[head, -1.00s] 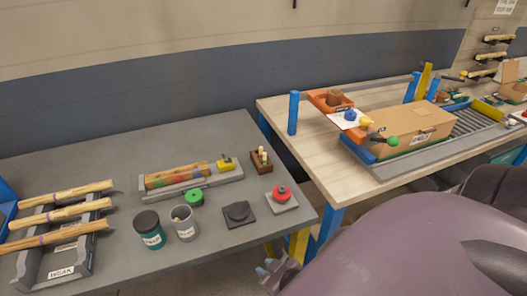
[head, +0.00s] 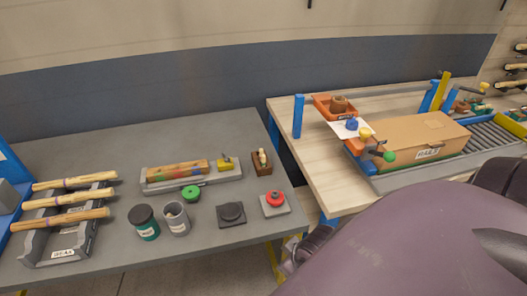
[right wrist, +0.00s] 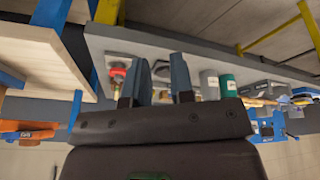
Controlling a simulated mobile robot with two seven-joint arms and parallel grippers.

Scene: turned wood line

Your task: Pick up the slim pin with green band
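Several turned wooden pins are in the head view. Long pale pins (head: 75,182) lie across a grey cradle rack (head: 45,247) at the left, one with a purple band. Small pale pins (head: 262,157) stand in a brown wooden block (head: 260,168) at the grey table's back right. My left gripper is not in view.
The grey table (head: 110,255) also holds a teal jar (head: 144,222), a grey cup (head: 176,218), a green disc (head: 191,193), a black pad (head: 231,213) and a red button (head: 275,199). A wooden bench (head: 320,170) with a cardboard box (head: 412,141) stands right.

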